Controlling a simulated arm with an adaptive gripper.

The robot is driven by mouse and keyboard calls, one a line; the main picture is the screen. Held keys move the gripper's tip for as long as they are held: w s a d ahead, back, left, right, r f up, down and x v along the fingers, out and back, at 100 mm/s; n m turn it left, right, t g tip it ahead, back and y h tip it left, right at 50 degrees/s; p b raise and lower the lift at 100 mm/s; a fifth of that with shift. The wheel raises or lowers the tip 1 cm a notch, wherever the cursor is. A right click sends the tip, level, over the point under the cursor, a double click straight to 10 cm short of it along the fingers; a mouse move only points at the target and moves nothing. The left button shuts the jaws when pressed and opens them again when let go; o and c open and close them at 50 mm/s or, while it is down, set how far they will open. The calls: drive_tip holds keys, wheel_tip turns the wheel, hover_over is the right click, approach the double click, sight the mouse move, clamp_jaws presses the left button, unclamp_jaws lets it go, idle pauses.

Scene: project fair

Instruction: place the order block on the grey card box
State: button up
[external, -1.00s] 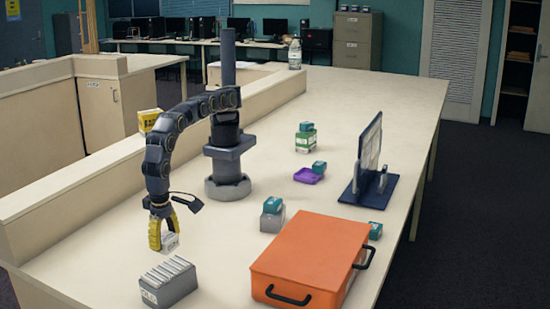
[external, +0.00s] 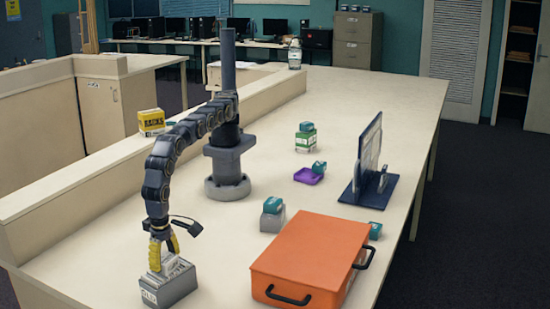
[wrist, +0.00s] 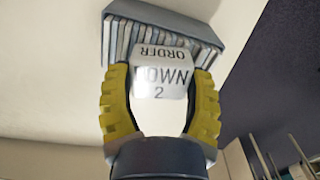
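The order block (wrist: 161,75) is white, with "ORDER" and "DOWN 2" printed on it. It sits between the two yellow fingers of my gripper (wrist: 158,78), which touch it on both sides. In the external view my gripper (external: 165,257) points down, with the order block (external: 178,267) low between its fingers. The grey card box (external: 170,293), full of upright cards, stands on the table directly beneath. In the wrist view the grey card box (wrist: 175,13) shows behind the block. The block is over the cards; I cannot tell whether it touches them.
An orange case (external: 312,255) with black handles lies right of the card box. A grey box (external: 272,221) with a teal block, a purple tray (external: 307,177), a green box (external: 306,140) and a dark blue stand (external: 369,190) are farther back. A yellow box (external: 151,121) sits on the ledge.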

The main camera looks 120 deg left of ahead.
sight(165, 258)
drive_tip(key=o, duration=0.4)
drive_tip(key=shift+o, duration=0.2)
wheel_tip(165, 258, up, 12)
drive_tip(key=shift+r, duration=0.2)
